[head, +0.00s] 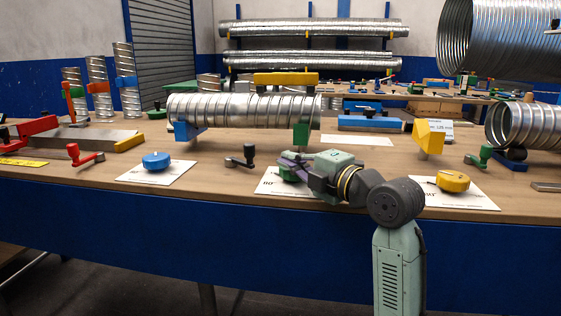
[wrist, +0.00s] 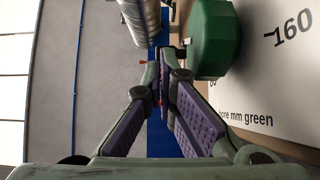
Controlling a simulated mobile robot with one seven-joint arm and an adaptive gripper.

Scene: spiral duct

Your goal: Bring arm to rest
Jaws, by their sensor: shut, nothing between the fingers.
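My arm (head: 398,250) reaches from the front of the workbench (head: 215,178) over its front edge. My gripper (head: 288,163) is low over the middle of the bench, pointing left and away. Its purple-padded fingers show in the wrist view (wrist: 165,62), with the tips together and nothing between them. A green knob (wrist: 212,38) is right beside the fingertips in the wrist view. In the head view it is partly hidden behind my gripper. I cannot tell whether they touch.
A spiral duct (head: 240,107) lies on supports behind my gripper. A blue knob (head: 156,161) and a yellow knob (head: 452,181) sit on white cards to either side. A dark clamp handle (head: 241,156) stands to the left. A large duct (head: 495,40) hangs at upper right.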

